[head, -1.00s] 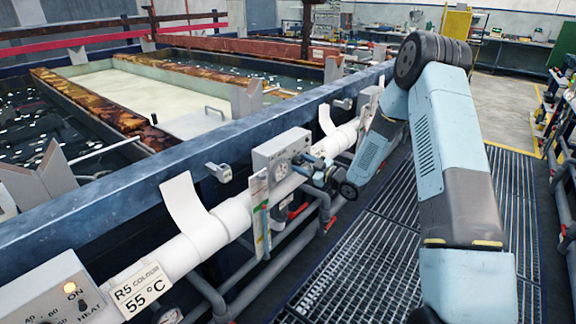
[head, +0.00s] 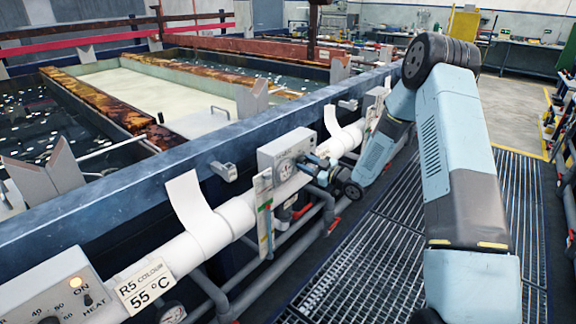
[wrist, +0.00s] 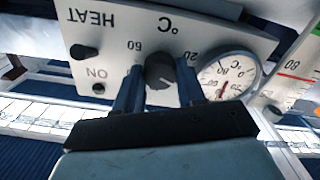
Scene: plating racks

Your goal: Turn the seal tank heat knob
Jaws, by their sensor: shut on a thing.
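The seal tank heat knob (wrist: 160,70) is a dark round knob on a pale control panel (wrist: 215,25), which appears upside down in the wrist view with "HEAT", "ON" and "°C" markings. My gripper (wrist: 157,79) is shut on the knob, one blue finger on each side of it. In the head view my gripper (head: 319,160) reaches the front of the grey control box (head: 268,157) from the right and hides the knob. A dial gauge (wrist: 228,75) sits beside the right finger, very close to it.
A dark switch (wrist: 84,52) lies left of the knob. A white pipe (head: 235,215) and grey pipes run along the tank wall (head: 130,195). Another heat box (head: 50,290), beside an "R5 COLOUR 55 °C" label (head: 145,287), is at lower left. Open grating (head: 400,250) lies right.

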